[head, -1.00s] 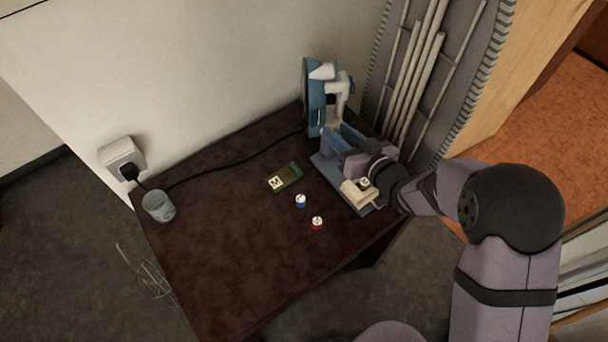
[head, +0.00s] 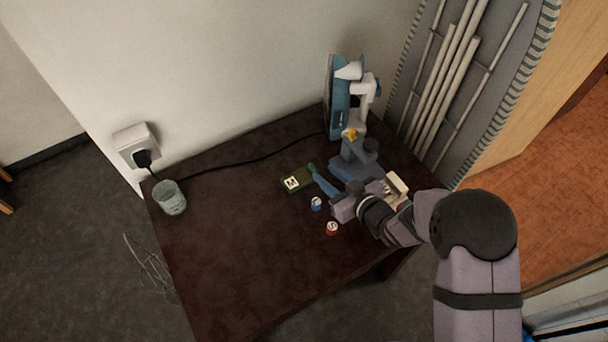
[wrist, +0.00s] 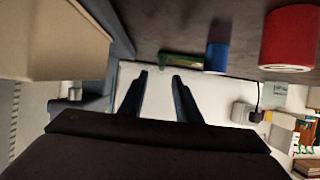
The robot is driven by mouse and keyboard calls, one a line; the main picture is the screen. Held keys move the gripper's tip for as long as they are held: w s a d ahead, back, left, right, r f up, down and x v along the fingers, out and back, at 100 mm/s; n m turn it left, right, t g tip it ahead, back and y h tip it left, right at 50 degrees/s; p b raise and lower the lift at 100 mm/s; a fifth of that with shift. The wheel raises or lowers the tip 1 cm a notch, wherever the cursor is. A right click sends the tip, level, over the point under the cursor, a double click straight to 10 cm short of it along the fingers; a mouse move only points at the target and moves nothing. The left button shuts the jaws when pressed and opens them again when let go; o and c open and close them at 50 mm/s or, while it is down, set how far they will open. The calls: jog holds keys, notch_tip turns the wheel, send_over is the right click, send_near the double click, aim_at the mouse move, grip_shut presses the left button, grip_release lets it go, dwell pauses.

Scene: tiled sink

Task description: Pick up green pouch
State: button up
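The green pouch (head: 295,182) lies on the dark brown table in the head view, with a white label on its left part. In the wrist view it shows as a thin green strip (wrist: 181,61) just beyond my fingertips, slightly right of centre. My gripper (head: 322,182) is low over the table, its blue fingers pointing at the pouch's right end. In the wrist view, the fingers (wrist: 160,77) are spread apart with nothing between them. In the head view the fingers lie close to the pouch's right end; I cannot tell whether they touch it.
A blue can (head: 316,204) and a red can (head: 332,228) stand just in front of my gripper. A blue-grey stand (head: 357,160) and a blue-and-white iron (head: 343,100) are behind it. A glass (head: 171,198) stands far left. A black cord crosses the back; the table's front left is clear.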

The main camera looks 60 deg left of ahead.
aim_at(315, 166)
jog(key=shift+a, duration=0.1)
jog(key=shift+p+x, duration=0.65)
jog(key=shift+x, duration=1.85)
jog(key=shift+s, duration=0.15)
grip_shut()
